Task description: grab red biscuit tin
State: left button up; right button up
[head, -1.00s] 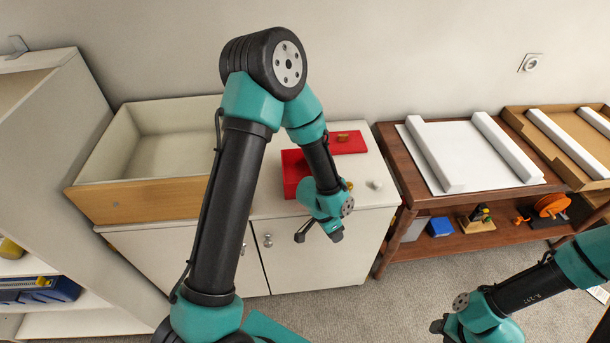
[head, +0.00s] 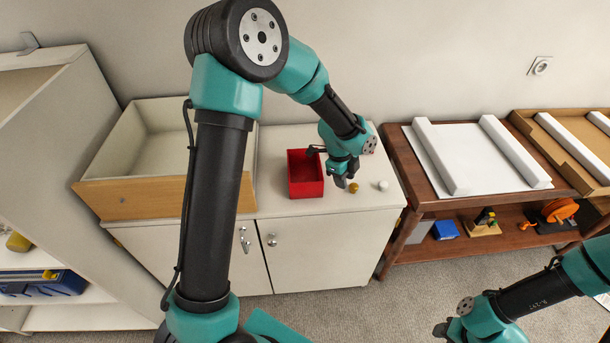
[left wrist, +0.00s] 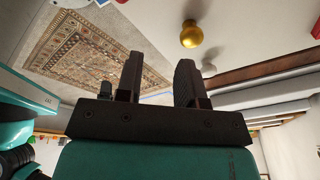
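The red biscuit tin (head: 305,189) stands uncovered on the white cabinet top in the head view, its dark red inside showing. My left gripper (head: 328,168) is at the tin's right side, with one finger overlapping the tin's back right corner in the picture. Contact cannot be told. In the left wrist view the left gripper (left wrist: 158,78) has its fingers apart with nothing between them. A piece of red (left wrist: 316,28) shows at that view's right edge; tin or lid cannot be told. My right gripper (head: 441,329) is low at the right, its fingers unclear.
A gold ball-shaped item (head: 354,187) and a white one (head: 383,185) lie on the cabinet top right of the tin. An open drawer-like box (head: 150,199) stands left. A brown table (head: 404,177) stands right.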

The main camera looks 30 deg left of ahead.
pick_arm(q)
jog(key=w+a+r+m+y, duration=0.2)
jog(key=w+a+r+m, duration=0.1)
jog(key=a+r+m, duration=0.6)
notch_tip(320, 180, up, 4)
jog(key=shift+w+a+r, duration=0.1)
jog(key=shift+w+a, duration=0.2)
jog(key=shift+a, duration=0.5)
send_over(320, 167)
notch_tip(320, 167, down, 11)
jog(key=shift+w+a+f, duration=0.4)
jog(key=shift+w+f, duration=0.05)
jog(key=shift+f, duration=0.15)
jog(key=shift+f, duration=0.1)
jog(key=shift+d+f, duration=0.15)
jog(key=shift+f, duration=1.1)
jog(key=shift+d+f, duration=0.1)
jog(key=shift+f, duration=1.15)
jog(key=shift+c, duration=0.3)
